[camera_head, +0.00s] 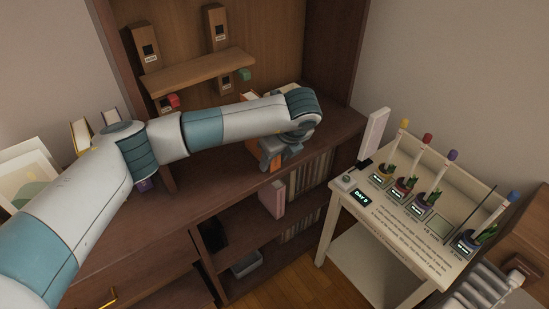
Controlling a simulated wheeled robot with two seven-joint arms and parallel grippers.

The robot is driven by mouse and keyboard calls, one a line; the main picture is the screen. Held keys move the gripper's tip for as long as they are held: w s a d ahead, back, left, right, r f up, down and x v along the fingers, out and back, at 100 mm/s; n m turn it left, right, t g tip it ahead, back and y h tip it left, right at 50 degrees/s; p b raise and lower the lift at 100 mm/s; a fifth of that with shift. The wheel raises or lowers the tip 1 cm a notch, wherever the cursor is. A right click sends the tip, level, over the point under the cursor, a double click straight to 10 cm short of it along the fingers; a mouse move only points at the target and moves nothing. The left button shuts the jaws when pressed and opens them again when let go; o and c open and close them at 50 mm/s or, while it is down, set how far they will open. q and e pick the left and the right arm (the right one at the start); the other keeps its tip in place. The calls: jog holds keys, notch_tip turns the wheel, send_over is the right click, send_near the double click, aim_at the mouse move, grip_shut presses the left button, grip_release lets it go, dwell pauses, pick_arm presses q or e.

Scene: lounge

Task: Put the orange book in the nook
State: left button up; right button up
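My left arm comes in from the left, across the top of the brown wooden cabinet. Its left gripper (272,163) points down at the cabinet's front edge. An orange book (277,162) shows in a small patch right at the fingers, at the left end of a row of books; most of it is hidden. The fingers are too small and covered to tell whether they are shut on it. The nook cannot be told apart clearly; a shelf compartment lies below the cabinet top around the book row (311,176). My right gripper is not in view.
A pink book (271,199) stands on the shelf below the gripper. A grey bin (246,264) is lower down. A white table (345,206) with several potted plants and a white upright panel (376,133) stands at right. A small wall shelf (200,70) is behind the arm.

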pick_arm(q)
jog(key=shift+r, duration=0.1)
dwell(0.3)
jog(key=shift+s+d+r, duration=0.15)
jog(key=shift+s+r, duration=0.05)
jog(key=shift+r, duration=0.4)
jog(key=b+v, duration=0.2)
jog(key=v, duration=0.8)
jog(key=shift+r, duration=0.3)
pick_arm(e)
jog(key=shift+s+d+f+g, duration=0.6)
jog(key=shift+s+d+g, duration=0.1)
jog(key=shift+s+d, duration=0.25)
pick_arm(q)
jog(key=shift+s, duration=0.1)
